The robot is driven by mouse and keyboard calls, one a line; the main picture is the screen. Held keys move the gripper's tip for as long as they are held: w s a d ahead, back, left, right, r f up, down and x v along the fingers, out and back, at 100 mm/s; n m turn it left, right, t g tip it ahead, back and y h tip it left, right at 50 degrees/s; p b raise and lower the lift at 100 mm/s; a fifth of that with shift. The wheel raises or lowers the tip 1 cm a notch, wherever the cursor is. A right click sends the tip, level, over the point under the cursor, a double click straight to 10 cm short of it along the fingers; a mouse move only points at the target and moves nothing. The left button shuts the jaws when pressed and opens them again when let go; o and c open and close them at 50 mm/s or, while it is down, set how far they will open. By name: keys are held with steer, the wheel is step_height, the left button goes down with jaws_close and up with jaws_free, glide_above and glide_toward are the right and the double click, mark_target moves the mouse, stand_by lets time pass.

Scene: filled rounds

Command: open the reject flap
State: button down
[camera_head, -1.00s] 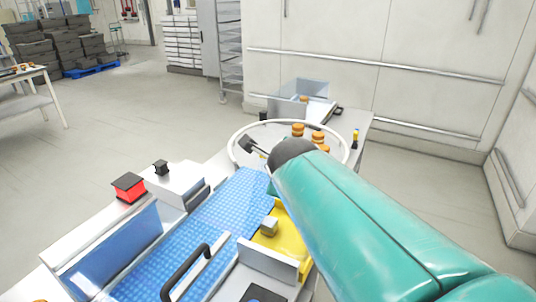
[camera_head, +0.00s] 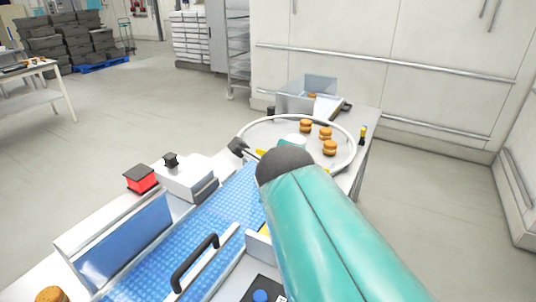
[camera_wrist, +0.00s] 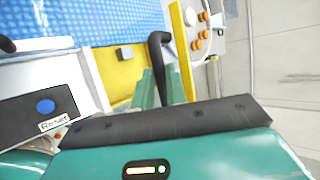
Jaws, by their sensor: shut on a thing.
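The reject flap shows in the wrist view as a narrow yellow panel (camera_wrist: 182,50), seen nearly edge-on and standing up beside the belt. A black handle (camera_wrist: 157,45) is at its left side. My gripper (camera_wrist: 160,88) has its teal fingers shut around the lower part of this handle, partly hidden by the wrist housing. Left of it lies a yellow plate (camera_wrist: 118,75) with a small grey block (camera_wrist: 124,53). In the head view my arm hides the gripper and most of the flap; a small yellow bit (camera_head: 262,153) shows.
The blue belt (camera_head: 215,213) runs beside my arm, with a black grab bar (camera_head: 195,262) near it. A round table (camera_head: 290,130) holds orange-brown filled rounds (camera_head: 325,133), with a clear bin (camera_head: 307,92) behind. A red button box (camera_head: 141,179) stands left. A blue Reset button (camera_wrist: 45,106) is close by.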

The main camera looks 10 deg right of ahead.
steer(key=c, duration=1.4)
jaws_free()
steer(key=shift+a+f, duration=0.15)
steer(key=shift+f, duration=0.4)
steer(key=shift+s+r, duration=0.1)
steer(key=shift+r, duration=0.1)
steer(key=v, duration=0.7)
steer(key=shift+s, duration=0.2)
steer(key=shift+r, duration=0.1)
steer(key=s+d+f+n+g, duration=0.1)
steer(key=s+d+f+n, duration=0.1)
steer(key=n, duration=0.5)
steer(key=s+d+f+n+g, duration=0.2)
steer(key=s+d+f+n, duration=0.1)
steer(key=f+n, duration=0.3)
steer(key=s+d+f+n+g+y, duration=0.1)
steer(key=s+d+f+n+g, duration=0.1)
steer(key=n, duration=0.8)
step_height(320, 180, down, 3)
steer(key=s+d, duration=0.1)
steer(key=s, duration=0.1)
steer(key=shift+s, duration=0.25)
